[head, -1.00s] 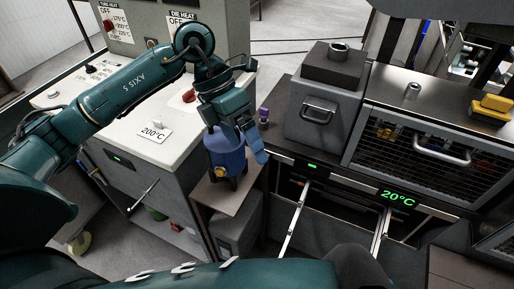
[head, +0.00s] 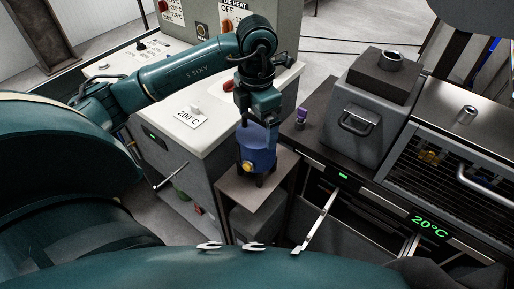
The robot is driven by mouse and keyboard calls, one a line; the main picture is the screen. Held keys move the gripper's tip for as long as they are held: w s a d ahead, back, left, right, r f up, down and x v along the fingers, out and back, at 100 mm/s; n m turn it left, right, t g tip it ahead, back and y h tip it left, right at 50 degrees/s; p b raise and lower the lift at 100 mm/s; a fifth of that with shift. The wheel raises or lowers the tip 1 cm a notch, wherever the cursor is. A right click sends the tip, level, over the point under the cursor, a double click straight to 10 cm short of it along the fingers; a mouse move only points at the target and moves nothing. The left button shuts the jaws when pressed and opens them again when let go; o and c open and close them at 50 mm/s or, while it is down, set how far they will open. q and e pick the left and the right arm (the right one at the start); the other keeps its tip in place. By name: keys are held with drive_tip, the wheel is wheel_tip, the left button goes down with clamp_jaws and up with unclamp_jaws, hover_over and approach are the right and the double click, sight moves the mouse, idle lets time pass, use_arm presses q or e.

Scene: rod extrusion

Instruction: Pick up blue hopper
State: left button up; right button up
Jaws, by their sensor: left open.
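The blue hopper (head: 257,154) stands upright on a small brown stand in the middle of the head view, with a yellow knob low on its front. My left gripper (head: 260,133) is right above it, pointing down, with its fingers open at the hopper's upper part. The gripper hides the hopper's top, and I cannot tell whether the fingers touch it. My right gripper is not in view.
The brown stand (head: 240,188) sits between a white-topped cabinet (head: 188,104) with a 200°C sign and a dark bench with a grey handled box (head: 365,115). A small purple item (head: 302,115) stands on the bench's edge. An oven front reads 20°C.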

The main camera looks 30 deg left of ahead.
sight(257, 134)
use_arm(q)
wheel_tip(257, 134, down, 4)
drive_tip(key=shift+w+f+p, duration=0.15)
drive_tip(key=shift+f+p, duration=0.05)
drive_tip(key=shift+p, duration=0.2)
drive_tip(key=shift+c, duration=0.2)
drive_tip(key=shift+a+r, duration=0.1)
drive_tip(key=c, duration=2)
